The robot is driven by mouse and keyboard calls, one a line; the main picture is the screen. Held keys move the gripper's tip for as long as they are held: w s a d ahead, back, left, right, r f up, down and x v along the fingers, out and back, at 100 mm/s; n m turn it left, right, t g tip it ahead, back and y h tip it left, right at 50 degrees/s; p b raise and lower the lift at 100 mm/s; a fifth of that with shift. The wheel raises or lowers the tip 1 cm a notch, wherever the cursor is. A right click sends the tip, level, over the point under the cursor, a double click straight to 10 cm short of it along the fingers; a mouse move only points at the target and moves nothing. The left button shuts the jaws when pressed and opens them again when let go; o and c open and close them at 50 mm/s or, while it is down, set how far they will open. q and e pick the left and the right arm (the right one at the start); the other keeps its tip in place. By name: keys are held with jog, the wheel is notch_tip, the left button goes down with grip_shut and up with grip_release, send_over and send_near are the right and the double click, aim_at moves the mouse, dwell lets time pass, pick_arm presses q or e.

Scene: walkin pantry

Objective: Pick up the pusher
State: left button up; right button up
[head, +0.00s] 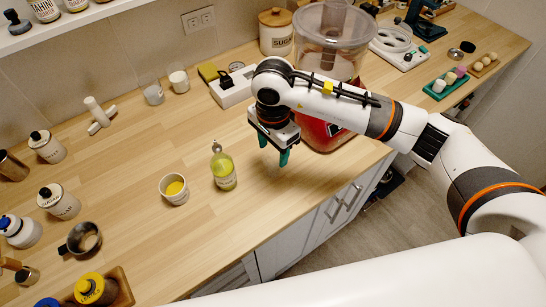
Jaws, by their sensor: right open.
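No thing in view is plainly the pusher. A white T-shaped piece (98,115) lies at the back left of the counter and may be it. The food processor's clear bowl (312,42) has an upright feed tube (333,18) on top, and I cannot tell if a pusher sits inside. My left gripper is not in view.
An oil bottle (223,168) and a cup with yellow contents (174,189) stand left of the gripper. A sugar canister (275,32) and a white scale (233,88) are behind. Several jars and a metal mug (84,238) stand at left. The middle-left counter is clear.

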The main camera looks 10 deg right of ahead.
aim_at(273, 161)
jog(key=shift+f, duration=0.3)
notch_tip(273, 161, down, 4)
jog(key=p, duration=0.2)
jog(key=shift+f+p, duration=0.15)
jog(key=shift+p, duration=0.15)
jog(key=shift+f, duration=0.35)
jog(key=shift+w+f, duration=0.1)
jog(key=shift+f, duration=0.05)
jog(key=shift+c, duration=0.3)
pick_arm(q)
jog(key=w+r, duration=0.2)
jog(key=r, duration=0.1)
pick_arm(e)
jog(key=c, duration=0.6)
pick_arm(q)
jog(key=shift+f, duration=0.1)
pick_arm(e)
jog(key=shift+c, duration=0.2)
